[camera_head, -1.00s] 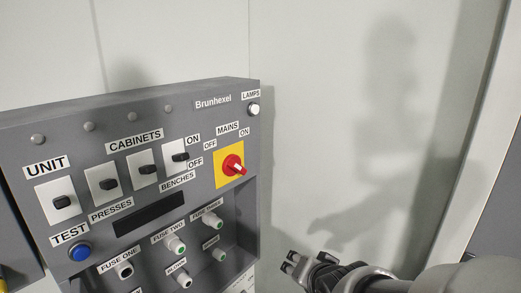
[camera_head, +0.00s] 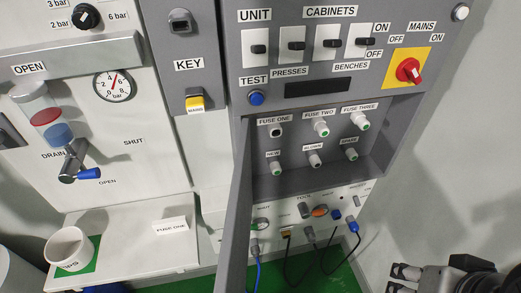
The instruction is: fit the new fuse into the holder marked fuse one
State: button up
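The holder marked fuse one (camera_head: 276,131) is in the upper row of the recess, at left, and shows a dark centre with no green tip. The fuse two holder (camera_head: 321,128) and fuse three holder (camera_head: 360,120) carry pale, green-ended fuses. My gripper (camera_head: 402,279) is at the bottom right, well away from the fuses. Its two fingers look apart with nothing between them; part of it is cut off by the frame edge.
A blown fuse (camera_head: 314,159) and a spare fuse (camera_head: 350,152) share the lower row. A grey door (camera_head: 237,210) juts out left of the recess. The red mains switch (camera_head: 409,70) is above right. Cables hang below; a white mug (camera_head: 70,249) stands at lower left.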

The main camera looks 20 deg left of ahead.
aim_at(276, 168)
jog(key=u, duration=1.1)
